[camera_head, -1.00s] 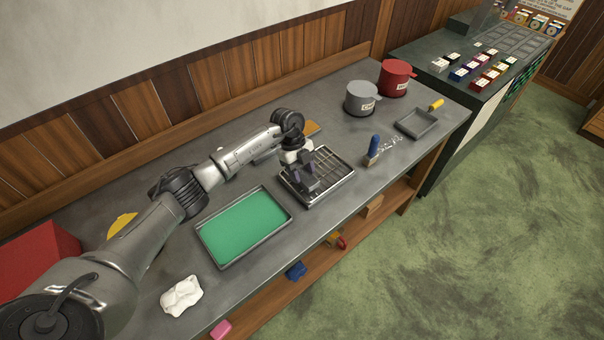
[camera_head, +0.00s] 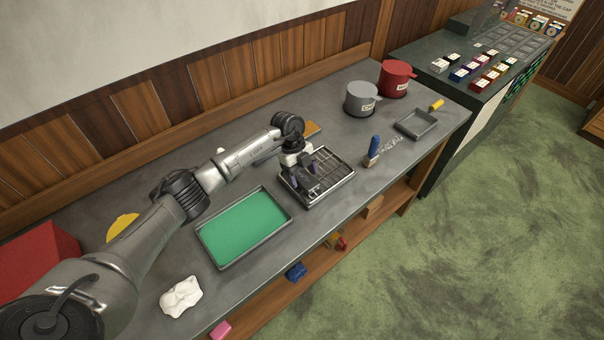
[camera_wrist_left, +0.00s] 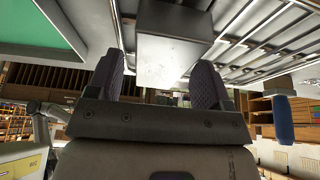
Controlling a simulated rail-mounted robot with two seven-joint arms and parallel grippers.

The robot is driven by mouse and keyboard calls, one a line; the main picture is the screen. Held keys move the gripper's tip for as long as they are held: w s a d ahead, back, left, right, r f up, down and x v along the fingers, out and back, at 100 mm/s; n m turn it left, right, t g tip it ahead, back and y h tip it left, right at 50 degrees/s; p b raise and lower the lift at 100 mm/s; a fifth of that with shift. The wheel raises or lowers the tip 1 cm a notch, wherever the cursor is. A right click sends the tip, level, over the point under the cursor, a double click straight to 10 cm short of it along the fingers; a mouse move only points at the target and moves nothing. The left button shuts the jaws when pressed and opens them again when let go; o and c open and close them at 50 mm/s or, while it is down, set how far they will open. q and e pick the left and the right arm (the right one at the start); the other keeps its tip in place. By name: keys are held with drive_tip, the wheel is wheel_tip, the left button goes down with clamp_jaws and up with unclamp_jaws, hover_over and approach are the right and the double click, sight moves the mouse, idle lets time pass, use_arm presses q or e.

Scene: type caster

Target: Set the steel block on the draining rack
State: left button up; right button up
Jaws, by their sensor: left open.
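The steel block (camera_wrist_left: 172,45) is a plain grey block that shows in the left wrist view between and beyond my fingers, against the bars of the draining rack (camera_wrist_left: 250,30). In the head view the rack (camera_head: 336,172) is a wire grid in a metal tray on the bench, and the block (camera_head: 309,187) is at its left part, partly hidden by my gripper. My left gripper (camera_head: 303,172) is open, with its fingers on either side of the block; it also shows in the left wrist view (camera_wrist_left: 160,72). My right gripper is not in view.
A green-filled tray (camera_head: 286,232) lies left of the rack. A blue-handled brush (camera_head: 373,150), a grey pot (camera_head: 361,99), a red pot (camera_head: 396,78) and a small grey pan (camera_head: 416,124) stand to the right. A white crumpled cloth (camera_head: 181,297) lies near the front edge.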

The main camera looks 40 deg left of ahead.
use_arm(q)
drive_tip(key=p+v, duration=0.1)
drive_tip(key=v, duration=1.1)
